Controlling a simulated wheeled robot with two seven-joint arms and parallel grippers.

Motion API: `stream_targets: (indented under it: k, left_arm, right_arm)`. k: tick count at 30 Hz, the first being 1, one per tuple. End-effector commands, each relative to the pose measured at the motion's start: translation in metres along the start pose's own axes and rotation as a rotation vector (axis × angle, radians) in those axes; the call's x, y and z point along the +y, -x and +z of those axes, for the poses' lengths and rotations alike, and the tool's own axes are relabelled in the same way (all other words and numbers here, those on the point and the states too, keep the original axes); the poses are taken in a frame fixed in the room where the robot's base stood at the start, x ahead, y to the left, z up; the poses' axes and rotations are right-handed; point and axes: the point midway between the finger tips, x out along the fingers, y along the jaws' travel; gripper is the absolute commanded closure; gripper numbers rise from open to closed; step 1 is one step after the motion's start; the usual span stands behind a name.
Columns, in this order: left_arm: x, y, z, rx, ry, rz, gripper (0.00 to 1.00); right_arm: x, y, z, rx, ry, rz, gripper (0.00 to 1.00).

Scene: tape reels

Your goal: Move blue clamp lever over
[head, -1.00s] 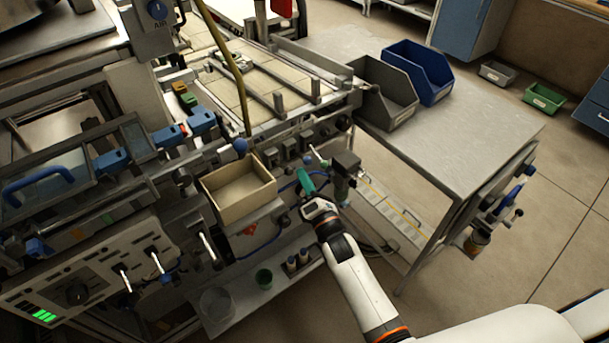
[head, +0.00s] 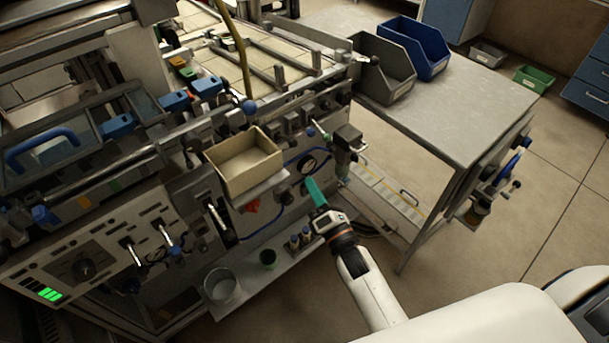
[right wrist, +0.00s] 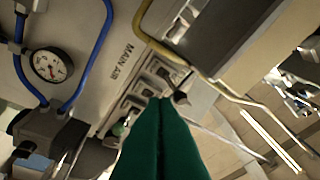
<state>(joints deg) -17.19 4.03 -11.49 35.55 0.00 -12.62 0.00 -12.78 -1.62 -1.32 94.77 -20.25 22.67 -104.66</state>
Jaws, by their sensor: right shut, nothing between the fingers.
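My right gripper (head: 315,192) has green fingers pressed together with nothing between them. It is in front of the machine's lower front panel, below and beside the pressure gauge (head: 310,164). In the right wrist view the green fingers (right wrist: 160,104) point toward a row of switches by the "MAIN AIR" label. A blue ball knob (head: 249,107) stands on the machine's front rail, up and left of my right gripper and apart from it. I cannot tell for sure which blue part is the clamp lever. My left gripper is not in view.
A tan open box (head: 243,185) sits on the machine's front, left of my right gripper. Blue hoses and a gauge (right wrist: 50,65) are close by in the right wrist view. A grey table (head: 450,120) with a grey bin (head: 392,88) and a blue bin (head: 425,62) stands right.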

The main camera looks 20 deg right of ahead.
Motion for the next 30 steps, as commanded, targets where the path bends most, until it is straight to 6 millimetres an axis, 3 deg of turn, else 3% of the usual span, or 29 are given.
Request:
stream_targets:
  k: [7,24,27,30]
  left_arm:
    - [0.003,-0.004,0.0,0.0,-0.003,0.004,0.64]
    - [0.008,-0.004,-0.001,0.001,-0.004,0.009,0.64]
    - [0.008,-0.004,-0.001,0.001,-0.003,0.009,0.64]
    - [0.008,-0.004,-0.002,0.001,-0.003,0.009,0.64]
  right_arm:
    - [-0.001,0.022,-0.001,0.001,0.0,0.0,1.0]
    - [-0.001,0.023,-0.001,-0.001,-0.004,0.003,1.0]
    - [0.012,0.028,0.009,-0.021,-0.059,0.04,1.0]
    - [0.046,0.042,0.034,-0.065,-0.208,0.146,1.0]
